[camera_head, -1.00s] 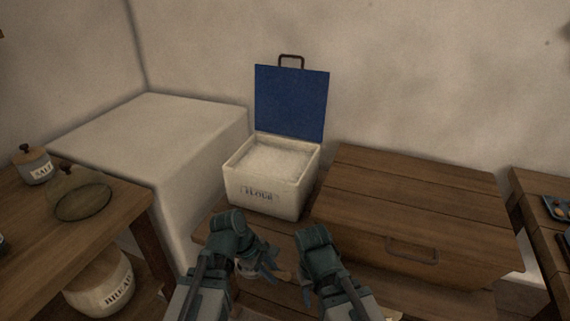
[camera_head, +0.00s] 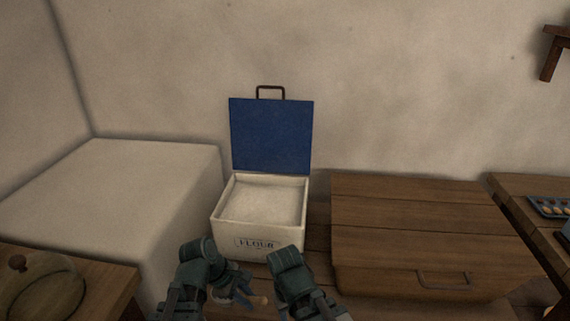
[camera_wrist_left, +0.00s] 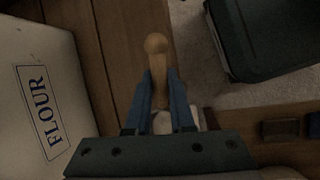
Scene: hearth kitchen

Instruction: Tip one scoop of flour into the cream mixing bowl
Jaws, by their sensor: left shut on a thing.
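The cream flour bin (camera_head: 257,244), marked FLOUR, stands on the wooden top with its blue lid (camera_head: 271,137) raised at the back. White flour (camera_head: 262,200) fills much of it. My left gripper (camera_head: 238,292) is in front of the bin, low in the head view. In the left wrist view its blue fingers (camera_wrist_left: 156,100) are shut on a pale wooden handle (camera_wrist_left: 157,68) with a round knob, likely the scoop's. The scoop's far end is mostly hidden. My right gripper is beside it to the right; its jaws cannot be made out. The cream mixing bowl is not in view.
A closed wooden chest (camera_head: 430,235) with a metal handle stands right of the bin. A pale block (camera_head: 120,185) stands at left. A glass dome (camera_head: 45,285) sits on the left table. A tray (camera_head: 550,206) lies on the far right table.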

